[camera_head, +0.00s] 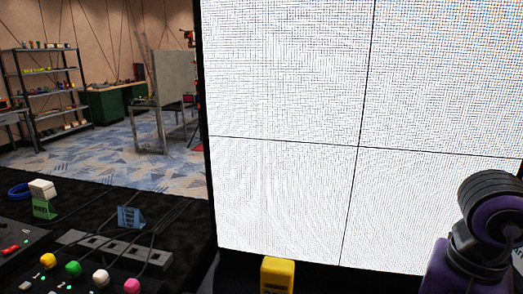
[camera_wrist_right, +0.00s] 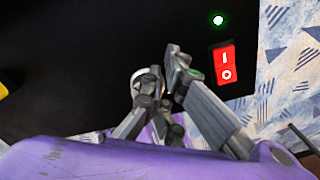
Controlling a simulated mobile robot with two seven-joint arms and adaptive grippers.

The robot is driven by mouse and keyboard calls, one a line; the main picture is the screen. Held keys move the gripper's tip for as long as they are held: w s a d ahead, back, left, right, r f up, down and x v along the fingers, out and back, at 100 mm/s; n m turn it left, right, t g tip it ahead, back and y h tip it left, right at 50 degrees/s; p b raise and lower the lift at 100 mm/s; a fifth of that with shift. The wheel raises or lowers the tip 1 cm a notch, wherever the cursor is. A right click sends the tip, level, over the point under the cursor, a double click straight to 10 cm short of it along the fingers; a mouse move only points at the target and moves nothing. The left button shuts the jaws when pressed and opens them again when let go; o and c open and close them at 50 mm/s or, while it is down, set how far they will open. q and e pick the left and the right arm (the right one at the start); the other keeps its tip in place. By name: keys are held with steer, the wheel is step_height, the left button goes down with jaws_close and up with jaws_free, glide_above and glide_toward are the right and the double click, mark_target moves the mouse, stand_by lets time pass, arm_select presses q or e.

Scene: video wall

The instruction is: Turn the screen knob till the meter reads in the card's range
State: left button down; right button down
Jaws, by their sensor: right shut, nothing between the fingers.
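The video wall (camera_head: 290,80) shows plain white across several panels split by thin dark lines. No meter reading can be made out on it. In the right wrist view my right gripper (camera_wrist_right: 162,75) is shut and empty in front of a black surface. A pale round part (camera_wrist_right: 147,76), perhaps a knob, shows partly behind its fingers; I cannot tell whether they touch it. In the head view only my purple right arm shows at the lower right. A blue card (camera_head: 130,217) stands on the black bench at the left, its text too small to read. My left gripper is out of view.
A red rocker switch (camera_wrist_right: 224,63) and a lit green lamp (camera_wrist_right: 218,20) sit beside the gripper. A yellow block (camera_head: 278,274) stands below the wall. The bench holds coloured round knobs (camera_head: 73,268), cables and a green stand (camera_head: 44,208). Patterned floor lies beyond.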

steer(key=shift+w+d, duration=0.1)
steer(key=shift+d, duration=0.2)
steer(key=shift+r, duration=0.15)
